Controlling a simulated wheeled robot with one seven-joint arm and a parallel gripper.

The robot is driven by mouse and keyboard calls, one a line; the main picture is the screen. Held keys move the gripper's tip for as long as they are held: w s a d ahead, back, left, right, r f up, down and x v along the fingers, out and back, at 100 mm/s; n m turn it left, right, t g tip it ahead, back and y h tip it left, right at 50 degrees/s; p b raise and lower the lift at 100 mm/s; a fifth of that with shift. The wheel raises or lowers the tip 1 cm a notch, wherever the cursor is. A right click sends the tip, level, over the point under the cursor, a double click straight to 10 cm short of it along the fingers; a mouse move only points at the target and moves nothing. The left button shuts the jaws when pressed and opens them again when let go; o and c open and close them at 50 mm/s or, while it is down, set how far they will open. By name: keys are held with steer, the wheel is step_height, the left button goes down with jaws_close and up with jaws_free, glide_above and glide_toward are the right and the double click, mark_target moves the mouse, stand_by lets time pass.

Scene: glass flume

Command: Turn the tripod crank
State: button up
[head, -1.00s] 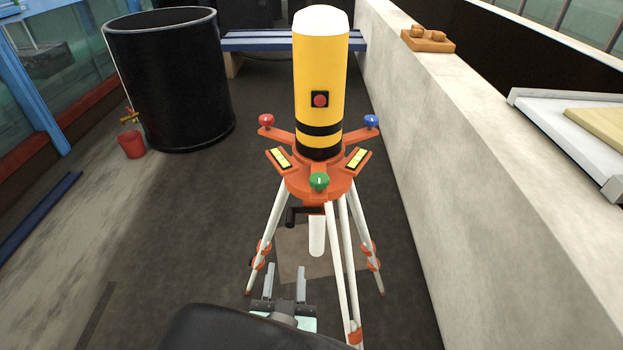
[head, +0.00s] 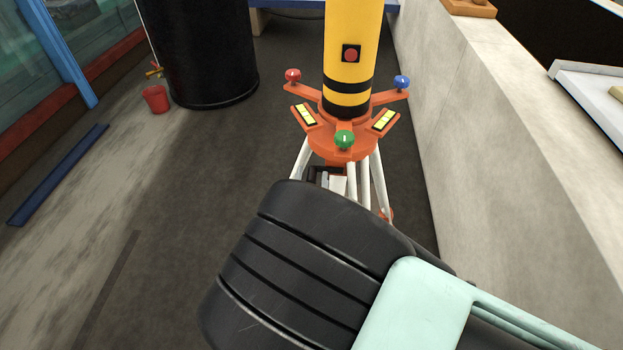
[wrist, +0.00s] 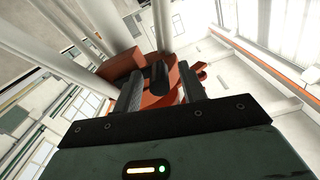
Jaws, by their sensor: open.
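The tripod stands on the dark floor with white legs (head: 378,185), an orange head (head: 345,150) and a yellow, black-banded cylinder (head: 350,40) on top. In the wrist view I look up at the underside of its orange head (wrist: 125,65). The black crank handle (wrist: 158,77) shows between the two dark fingers of my gripper (wrist: 161,82), which is open around it or just short of it. I cannot tell whether the fingers touch it. In the head view my arm hides most of the crank and the lower legs.
A concrete wall (head: 480,130) runs close along the right. A black barrel (head: 200,50) and a red bucket (head: 156,98) stand at left, with a blue bar (head: 60,170) on the floor. The floor left of the tripod is mostly clear.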

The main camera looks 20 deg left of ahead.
jaws_close()
steer(key=shift+f, duration=0.1)
step_height(320, 180, down, 2)
steer(key=n+b, duration=0.3)
steer(key=b, duration=0.1)
steer(key=shift+d, duration=0.1)
steer(key=w+d+f+n+b, duration=0.1)
steer(key=d+f+n+b, duration=0.3)
steer(key=n, duration=1.2)
steer(key=shift+w+d+b, duration=0.25)
steer(key=shift+d+b, duration=0.85)
steer(key=shift+b, duration=0.55)
steer(key=shift+f, duration=0.1)
